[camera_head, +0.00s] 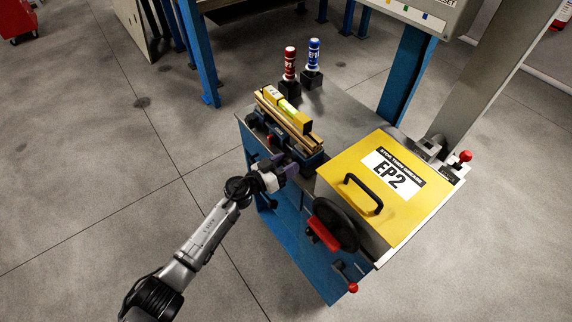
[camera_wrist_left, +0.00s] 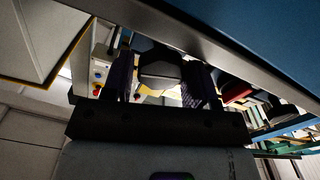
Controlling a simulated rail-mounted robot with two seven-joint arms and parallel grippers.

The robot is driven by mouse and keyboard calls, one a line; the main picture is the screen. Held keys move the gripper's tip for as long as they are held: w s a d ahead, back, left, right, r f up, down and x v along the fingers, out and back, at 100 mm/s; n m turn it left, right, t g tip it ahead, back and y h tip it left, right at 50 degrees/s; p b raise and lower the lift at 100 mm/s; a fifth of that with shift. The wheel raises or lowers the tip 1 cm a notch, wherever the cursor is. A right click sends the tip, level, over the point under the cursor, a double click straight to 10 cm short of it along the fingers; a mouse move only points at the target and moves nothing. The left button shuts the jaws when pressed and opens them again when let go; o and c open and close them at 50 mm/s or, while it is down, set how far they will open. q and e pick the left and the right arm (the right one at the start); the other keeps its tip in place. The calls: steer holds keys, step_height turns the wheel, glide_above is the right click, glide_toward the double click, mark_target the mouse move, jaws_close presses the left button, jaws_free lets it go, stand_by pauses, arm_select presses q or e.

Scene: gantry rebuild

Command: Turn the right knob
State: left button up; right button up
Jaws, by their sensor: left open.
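My left gripper (camera_head: 288,170) is at the front of the blue clamp fixture (camera_head: 310,160), beside the yellow EP2 box. In the left wrist view, the fingers of my left gripper (camera_wrist_left: 160,85) are open, one on each side of a dark, faceted, knob-like part (camera_wrist_left: 160,70). I cannot tell whether they touch it. This part may be the right knob; in the head view the gripper hides that spot. Another dark knob (camera_head: 251,119) shows at the left end of the fixture. My right gripper is not in view.
A yellow level (camera_head: 288,108) lies on wooden strips on the fixture. The yellow EP2 box (camera_head: 345,160), with a black handwheel (camera_head: 335,218) and red handle (camera_head: 322,235), stands close to the right. Red (camera_head: 290,65) and blue (camera_head: 313,55) bottles stand behind. Floor at left is clear.

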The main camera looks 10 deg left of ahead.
arm_select(q)
steer(key=c, duration=0.6)
steer(key=shift+r+m+p, duration=0.15)
steer(key=shift+m+p, duration=0.75)
steer(key=shift+m, duration=0.2)
steer(key=shift+m+p, duration=0.3)
steer(key=shift+m, duration=0.6)
steer(key=shift+d+m, duration=0.1)
steer(key=shift+m, duration=0.7)
steer(key=o, duration=0.6)
